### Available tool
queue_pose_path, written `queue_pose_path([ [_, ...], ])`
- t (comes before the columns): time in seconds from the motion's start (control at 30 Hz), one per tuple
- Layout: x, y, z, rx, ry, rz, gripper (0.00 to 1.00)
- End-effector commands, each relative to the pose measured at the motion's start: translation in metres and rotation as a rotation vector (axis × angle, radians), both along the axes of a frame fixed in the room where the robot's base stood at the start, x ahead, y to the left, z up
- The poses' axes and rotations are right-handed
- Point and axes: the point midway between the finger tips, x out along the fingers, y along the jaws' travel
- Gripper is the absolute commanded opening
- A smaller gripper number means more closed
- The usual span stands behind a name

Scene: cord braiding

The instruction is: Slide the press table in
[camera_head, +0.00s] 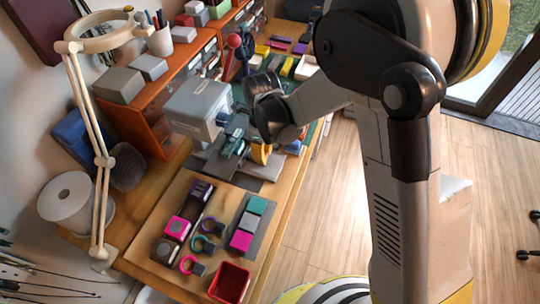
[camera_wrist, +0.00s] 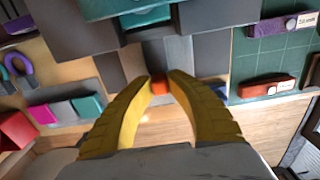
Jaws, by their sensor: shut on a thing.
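The press (camera_head: 200,108) is a grey boxy machine on the wooden bench, left of my gripper. In the wrist view a flat grey plate, which looks like the press table (camera_wrist: 178,53), extends from under the dark press body (camera_wrist: 78,40) toward me. A small orange-red knob (camera_wrist: 158,87) is at its near end. My gripper (camera_wrist: 165,82) has its yellow fingertips closed on either side of this knob. In the head view my gripper (camera_head: 262,153) is at the bench's right edge, partly hidden by my arm. A teal block (camera_wrist: 146,17) shows at the press.
A wooden tray (camera_head: 160,250) with coloured blocks, rings and a red bin (camera_head: 230,282) lies at the near end. A green mat (camera_wrist: 275,58) with small blocks is on the other side. A white lamp (camera_head: 97,150) stands left.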

Motion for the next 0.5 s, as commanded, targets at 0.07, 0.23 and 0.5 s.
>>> queue_pose_path([
  [0.07, -0.0002, -0.0002, -0.0004, 0.0, 0.0, 0.0, 0.0],
  [0.23, -0.0003, -0.0003, -0.0004, 0.0, 0.0, 0.0, 0.41],
  [0.5, -0.0003, -0.0005, 0.0005, 0.0, 0.0, 0.0, 0.41],
])
